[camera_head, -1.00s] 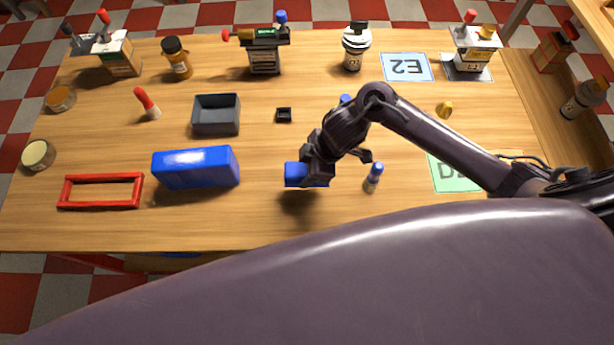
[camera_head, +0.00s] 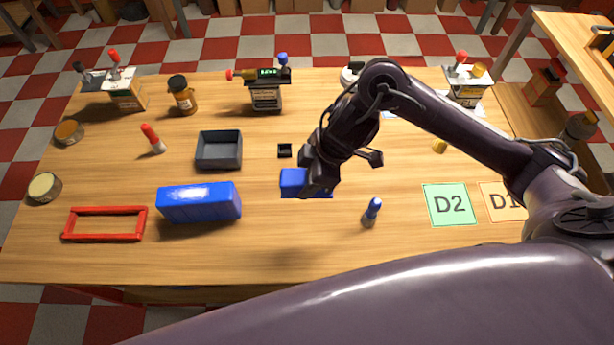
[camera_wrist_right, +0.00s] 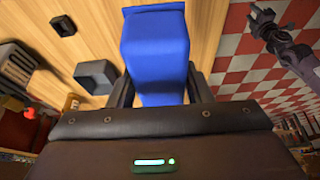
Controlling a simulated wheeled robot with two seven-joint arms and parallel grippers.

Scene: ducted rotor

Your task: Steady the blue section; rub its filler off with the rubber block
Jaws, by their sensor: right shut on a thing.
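A long blue block (camera_head: 200,204) lies on the table at left of centre in the head view. My right gripper (camera_head: 312,185) is shut on a smaller-looking blue block (camera_head: 292,182), which sticks out to its left. In the right wrist view this held blue block (camera_wrist_right: 155,50) sits between the two fingers. I cannot tell which blue piece is the section and which the rubber block, and no filler can be made out. My left gripper (camera_wrist_right: 262,22) seems to show small at the top right of the wrist view, over the floor; its jaws are unclear.
A red frame (camera_head: 105,224) lies left of the long block. A grey tray (camera_head: 219,151) and small black tray (camera_head: 285,150) are behind. A blue-topped bottle (camera_head: 371,212) stands right of my gripper, beside the D2 card (camera_head: 450,204). The front middle is clear.

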